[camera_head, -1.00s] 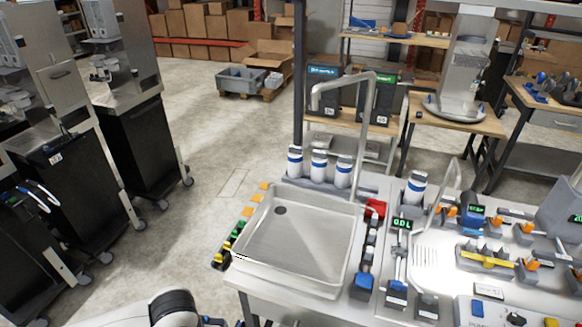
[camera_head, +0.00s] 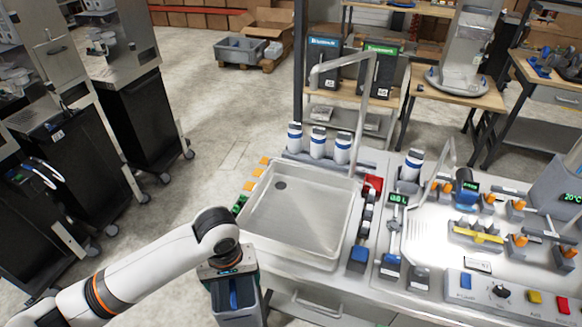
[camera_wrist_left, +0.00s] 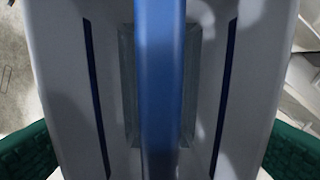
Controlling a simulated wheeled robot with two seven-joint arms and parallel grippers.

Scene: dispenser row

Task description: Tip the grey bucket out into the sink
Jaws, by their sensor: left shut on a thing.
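The grey bucket (camera_head: 240,313) with a blue bar shows at the bottom of the head view, in front of the sink's near left corner. My left gripper (camera_head: 226,273) is shut on it. In the left wrist view the bucket (camera_wrist_left: 58,60) fills most of the picture, with the blue bar across its middle and green finger pads at both lower corners. The bucket looks about upright; its contents cannot be made out. The sink (camera_head: 300,218) is a shallow pale basin with a dark drain at its far left, and it looks empty. My right gripper is out of view.
A tall bent tap (camera_head: 364,115) rises behind the sink. Several white and blue bottles (camera_head: 318,142) stand along its back edge. A red block (camera_head: 373,184) and a row of valves line its right side. Coloured clips (camera_head: 250,187) sit along the left edge. Open floor lies left.

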